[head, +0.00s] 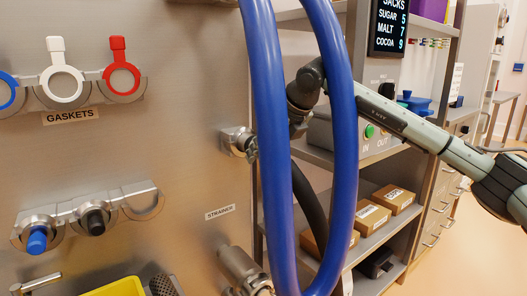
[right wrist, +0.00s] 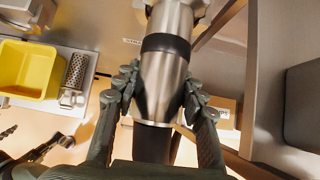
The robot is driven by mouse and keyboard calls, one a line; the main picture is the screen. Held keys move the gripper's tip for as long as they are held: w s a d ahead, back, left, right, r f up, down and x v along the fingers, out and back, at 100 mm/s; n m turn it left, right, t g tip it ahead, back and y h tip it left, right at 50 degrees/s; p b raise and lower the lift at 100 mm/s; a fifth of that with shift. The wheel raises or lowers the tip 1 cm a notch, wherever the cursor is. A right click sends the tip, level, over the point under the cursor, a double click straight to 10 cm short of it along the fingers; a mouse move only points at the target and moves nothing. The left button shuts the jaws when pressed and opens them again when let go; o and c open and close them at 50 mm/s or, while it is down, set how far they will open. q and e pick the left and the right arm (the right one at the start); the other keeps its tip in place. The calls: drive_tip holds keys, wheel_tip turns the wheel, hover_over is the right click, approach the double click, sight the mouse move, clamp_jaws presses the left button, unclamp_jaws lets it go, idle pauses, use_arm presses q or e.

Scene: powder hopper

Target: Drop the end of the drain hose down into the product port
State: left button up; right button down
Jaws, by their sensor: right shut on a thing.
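My right gripper (head: 298,112) shows through the loop of a thick blue hose (head: 268,120) in the head view. In the right wrist view its fingers (right wrist: 160,88) lie on both sides of a steel cylinder (right wrist: 163,85) with a black band, shut on it. A dark hose (right wrist: 152,142) continues below the cylinder; it also hangs below the gripper in the head view (head: 310,195). This looks like the drain hose with its steel end. No opening labelled as the product port shows; a steel fitting (head: 236,141) juts from the panel left of the gripper. My left gripper is out of view.
The steel panel (head: 190,110) carries gaskets on a rack, capped fittings and a strainer housing (head: 243,268). A yellow bin (right wrist: 28,68) stands beside a perforated strainer (right wrist: 75,75). Shelves with boxes (head: 368,217) stand behind my right arm. The blue hose loop hangs close to the head camera.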

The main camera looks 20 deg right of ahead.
sight(273, 145)
drive_tip(key=shift+w+r+p, duration=0.1)
drive_tip(key=shift+r+p, duration=1.35)
drive_tip(key=shift+r, duration=1.45)
drive_tip(key=shift+s+d+f+b, duration=0.15)
drive_tip(key=shift+s+f+b, duration=0.05)
drive_tip(key=shift+s+b, duration=0.25)
drive_tip(key=s, duration=0.1)
drive_tip(key=s+d+b, duration=0.1)
drive_tip(key=s, duration=0.1)
drive_tip(key=s+b, duration=0.1)
drive_tip(key=shift+s+d, duration=0.35)
drive_tip(key=shift+d, duration=0.05)
drive_tip(key=shift+s+d+b, duration=0.3)
drive_tip(key=shift+s+b, duration=0.05)
drive_tip(key=shift+s, duration=0.4)
drive_tip(key=shift+s+d+b, duration=0.25)
drive_tip(key=shift+s+b, duration=0.05)
drive_tip(key=shift+s, duration=0.4)
